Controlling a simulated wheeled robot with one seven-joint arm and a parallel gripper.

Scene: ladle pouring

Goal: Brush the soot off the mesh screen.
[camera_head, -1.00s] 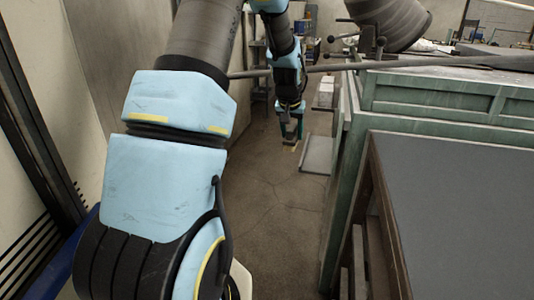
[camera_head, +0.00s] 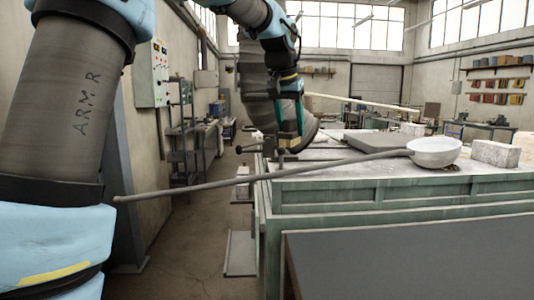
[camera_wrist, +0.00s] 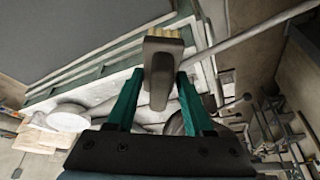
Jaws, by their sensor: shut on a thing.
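My gripper (camera_head: 289,122) hangs at the upper middle of the head view, with its green fingers pointing down. It is shut on a brush (camera_wrist: 160,72). In the wrist view the brush has a grey-brown body between the green fingers and pale yellow bristles at its top end. In the head view the brush (camera_head: 289,141) shows small below the fingers, over the left side of the green workbench (camera_head: 330,197). I cannot tell whether it touches anything. I cannot make out the mesh screen for certain in either view.
A long-handled ladle (camera_head: 436,151) lies across the workbench, its handle (camera_head: 220,184) jutting far left. A pale block (camera_head: 495,153) and a flat grey slab (camera_head: 376,143) are on top. A dark table (camera_head: 410,258) stands in front. Floor (camera_head: 195,240) at left is open.

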